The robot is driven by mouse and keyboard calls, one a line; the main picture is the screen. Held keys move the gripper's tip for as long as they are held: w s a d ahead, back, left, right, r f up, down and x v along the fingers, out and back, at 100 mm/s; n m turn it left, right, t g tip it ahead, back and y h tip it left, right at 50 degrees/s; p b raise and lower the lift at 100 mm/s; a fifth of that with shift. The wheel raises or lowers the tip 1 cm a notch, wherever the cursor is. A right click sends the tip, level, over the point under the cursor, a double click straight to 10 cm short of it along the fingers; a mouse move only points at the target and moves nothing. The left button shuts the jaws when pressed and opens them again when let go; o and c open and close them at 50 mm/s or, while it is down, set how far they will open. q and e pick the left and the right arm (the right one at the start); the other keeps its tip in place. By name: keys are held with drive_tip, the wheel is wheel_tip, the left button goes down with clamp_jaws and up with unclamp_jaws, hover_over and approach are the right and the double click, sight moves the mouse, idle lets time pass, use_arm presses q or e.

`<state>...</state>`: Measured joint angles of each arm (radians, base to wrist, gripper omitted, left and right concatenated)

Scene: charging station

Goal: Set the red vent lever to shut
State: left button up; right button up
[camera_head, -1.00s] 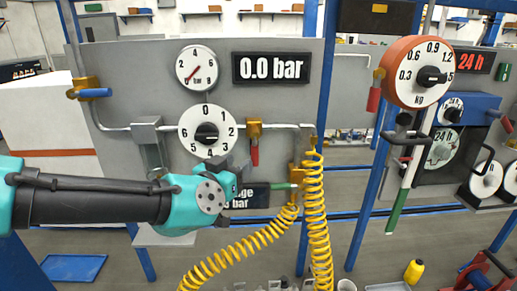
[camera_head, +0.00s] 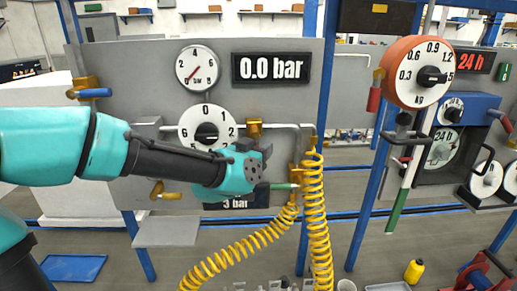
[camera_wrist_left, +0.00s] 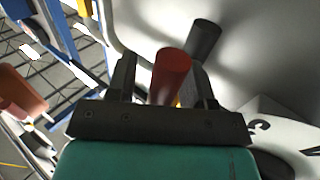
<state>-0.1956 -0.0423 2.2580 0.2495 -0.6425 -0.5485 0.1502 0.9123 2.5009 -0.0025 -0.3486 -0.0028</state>
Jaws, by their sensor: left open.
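The red vent lever (camera_wrist_left: 170,75) shows in the left wrist view, between the two fingers of my open left gripper (camera_wrist_left: 164,66). A gap shows beside it, and I cannot tell whether a finger touches it. In the head view the lever's brass valve body (camera_head: 254,128) sits on the pipe right of the lower white dial, and my left gripper (camera_head: 262,152) is just below it, hiding the lever. The black display (camera_head: 232,53) reads 0.0 bar. My right gripper is not in view.
The lower white dial (camera_head: 193,120) is close left of the gripper. A green-handled valve (camera_head: 283,186) and yellow coiled hoses (camera_head: 316,215) are close at lower right. A blue-handled valve (camera_head: 92,93) is at far left. A dark cylinder (camera_wrist_left: 204,40) stands beyond the red lever.

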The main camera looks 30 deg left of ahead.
use_arm(q)
clamp_jaws()
idle(0.4)
drive_tip(key=shift+d+n, duration=0.1)
drive_tip(key=shift+n, duration=0.2)
drive_tip(key=shift+w+d+r+n+t+y, duration=0.25)
drive_tip(key=shift+n+t, duration=0.4)
drive_tip(key=shift+n, duration=0.45)
drive_tip(key=shift+w+d+r+n+t+y, duration=0.2)
drive_tip(key=shift+d+n+t+y, duration=0.3)
drive_tip(key=shift+n, duration=0.6)
drive_tip(key=shift+w+d+r+n+t+y, duration=0.2)
drive_tip(key=shift+n+t, duration=0.55)
drive_tip(key=shift+n, duration=0.35)
unclamp_jaws()
